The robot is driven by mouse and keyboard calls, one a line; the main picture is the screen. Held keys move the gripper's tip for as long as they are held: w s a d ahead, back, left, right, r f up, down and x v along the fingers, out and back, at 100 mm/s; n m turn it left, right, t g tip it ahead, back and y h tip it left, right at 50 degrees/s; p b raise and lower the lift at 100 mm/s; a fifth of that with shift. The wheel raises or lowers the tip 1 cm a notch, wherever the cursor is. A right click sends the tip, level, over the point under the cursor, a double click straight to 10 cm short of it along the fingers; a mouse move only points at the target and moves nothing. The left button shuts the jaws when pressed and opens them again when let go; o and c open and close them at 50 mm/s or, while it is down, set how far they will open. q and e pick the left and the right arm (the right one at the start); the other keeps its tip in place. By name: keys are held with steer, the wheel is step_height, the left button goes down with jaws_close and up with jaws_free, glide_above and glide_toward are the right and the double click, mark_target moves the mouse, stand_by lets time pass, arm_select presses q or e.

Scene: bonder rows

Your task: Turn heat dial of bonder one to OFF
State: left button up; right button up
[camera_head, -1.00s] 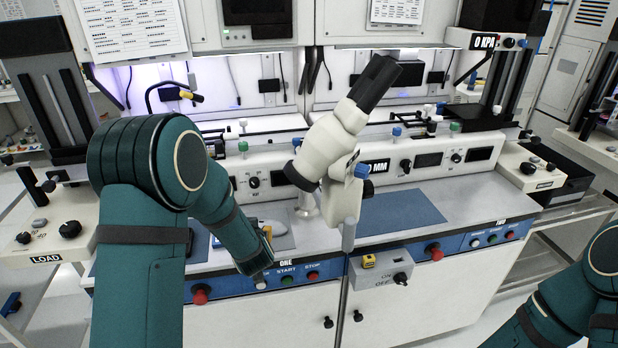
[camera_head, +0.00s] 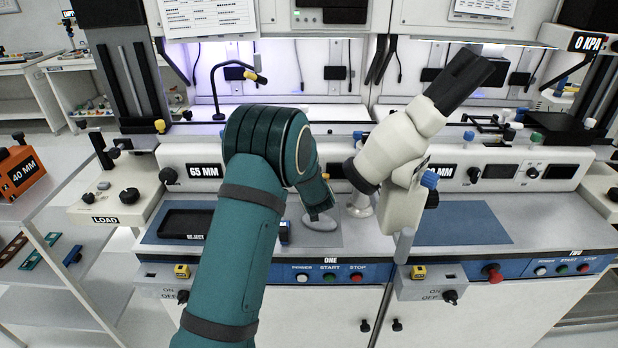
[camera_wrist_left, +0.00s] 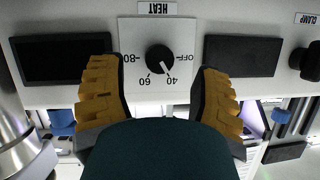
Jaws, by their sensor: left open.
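The heat dial (camera_wrist_left: 159,59) is a round black knob on a white plate under a HEAT label (camera_wrist_left: 157,8). The left wrist view shows it upside down, with OFF, 40, 60 and 80 around it. Its white pointer mark appears to aim toward 40. My left gripper (camera_wrist_left: 155,68) is open, with one yellow-padded finger on each side of the dial; contact cannot be told. In the head view, bonder one's panel (camera_head: 206,172) is partly hidden by my left arm, which covers the dial and most of the gripper. My right gripper is not in view.
A white microscope (camera_head: 405,160) stands just right of my left arm. A black tray (camera_head: 185,223) lies on the bench at left. Power, start and stop buttons (camera_head: 329,278) line the front edge. Dark displays (camera_wrist_left: 62,60) flank the dial.

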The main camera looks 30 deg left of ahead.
arm_select(q)
steer(key=shift+x, duration=1.8)
jaws_close()
